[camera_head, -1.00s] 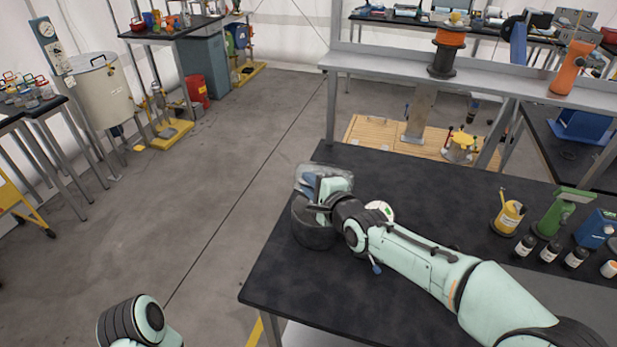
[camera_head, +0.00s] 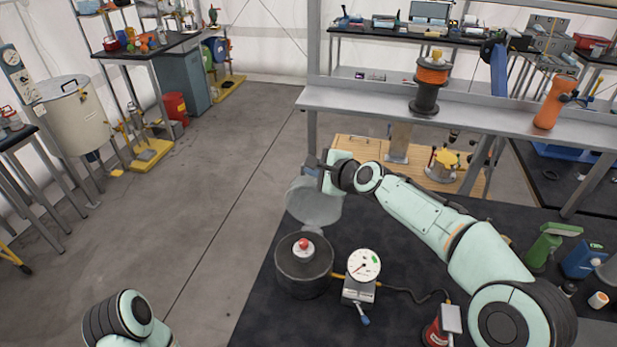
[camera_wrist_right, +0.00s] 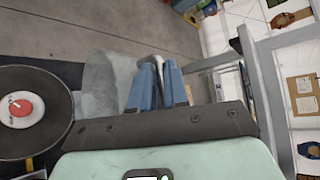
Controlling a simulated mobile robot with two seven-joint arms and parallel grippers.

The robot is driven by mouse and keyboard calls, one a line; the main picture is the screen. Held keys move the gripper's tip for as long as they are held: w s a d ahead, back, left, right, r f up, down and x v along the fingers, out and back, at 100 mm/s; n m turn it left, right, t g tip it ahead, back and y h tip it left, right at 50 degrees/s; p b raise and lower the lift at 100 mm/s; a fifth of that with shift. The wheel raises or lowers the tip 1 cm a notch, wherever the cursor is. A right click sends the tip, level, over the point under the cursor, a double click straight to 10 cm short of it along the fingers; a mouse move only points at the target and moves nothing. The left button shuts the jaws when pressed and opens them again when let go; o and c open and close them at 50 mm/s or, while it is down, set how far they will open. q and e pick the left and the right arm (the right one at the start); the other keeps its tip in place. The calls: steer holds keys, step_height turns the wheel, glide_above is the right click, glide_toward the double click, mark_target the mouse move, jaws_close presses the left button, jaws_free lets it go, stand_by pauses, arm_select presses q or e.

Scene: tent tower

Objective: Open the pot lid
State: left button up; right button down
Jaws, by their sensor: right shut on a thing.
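The dark round pot (camera_head: 303,278) stands uncovered on the black table. A white piece with a red knob (camera_head: 303,244) shows within its rim; the right wrist view also shows the pot (camera_wrist_right: 38,82) and the red knob (camera_wrist_right: 22,107) at left. My left gripper is out of frame.
Bottles and a green tool (camera_head: 552,243) are farther right. A raised grey shelf (camera_head: 380,103) runs behind. Open floor lies left.

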steer(key=w, duration=0.1)
steer(key=w+f, duration=0.1)
steer(key=w, duration=0.1)
steer(key=shift+w+d+f+g+p, duration=0.15)
steer(key=shift+d+f+g+p, duration=0.05)
steer(key=shift+d+g+p, duration=0.1)
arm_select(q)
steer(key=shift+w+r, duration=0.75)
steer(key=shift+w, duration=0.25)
arm_select(e)
steer(key=shift+w+d+f+m+g, duration=0.1)
steer(key=shift+w+f+m+g, duration=0.2)
steer(key=shift+w+f+g, duration=0.4)
steer(key=shift+r, duration=0.15)
steer(key=c, duration=1.2)
jaws_free()
steer(key=shift+w, duration=0.15)
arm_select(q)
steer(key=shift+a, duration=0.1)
arm_select(e)
steer(key=shift+r, duration=0.1)
